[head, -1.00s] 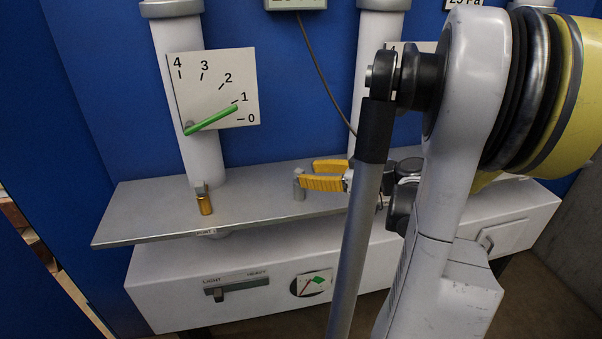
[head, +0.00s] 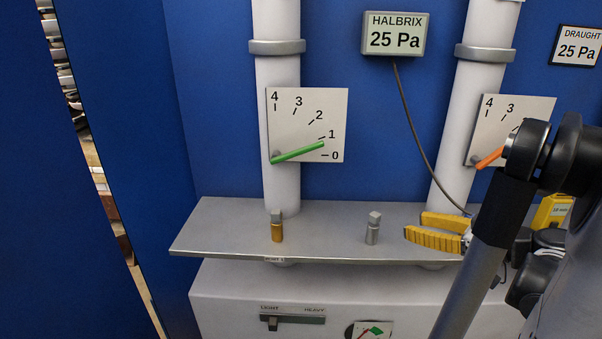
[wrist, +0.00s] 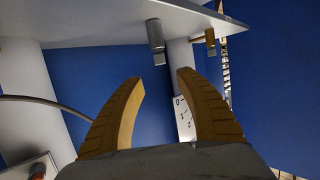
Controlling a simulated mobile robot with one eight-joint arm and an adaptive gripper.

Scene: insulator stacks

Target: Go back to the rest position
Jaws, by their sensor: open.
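My gripper (head: 408,229) has yellow ribbed fingers and is at the right of the head view, just above the grey shelf (head: 330,218). Its fingers point left toward a small grey peg (head: 373,228) and are apart from it. In the wrist view my gripper (wrist: 160,85) is open, with nothing between its two fingers. The grey peg (wrist: 156,42) shows beyond the fingertips, and a brass peg (wrist: 210,42) is to its right. The brass peg (head: 277,227) stands at the shelf's left part in the head view. My arm hides the right end of the shelf.
Two white columns (head: 278,190) rise behind the shelf, with scale plates bearing a green pointer (head: 298,151) and an orange pointer (head: 489,158). A HALBRIX display (head: 395,34) hangs between them on the blue wall. A white box with a LIGHT–HEAVY slider (head: 292,318) is below.

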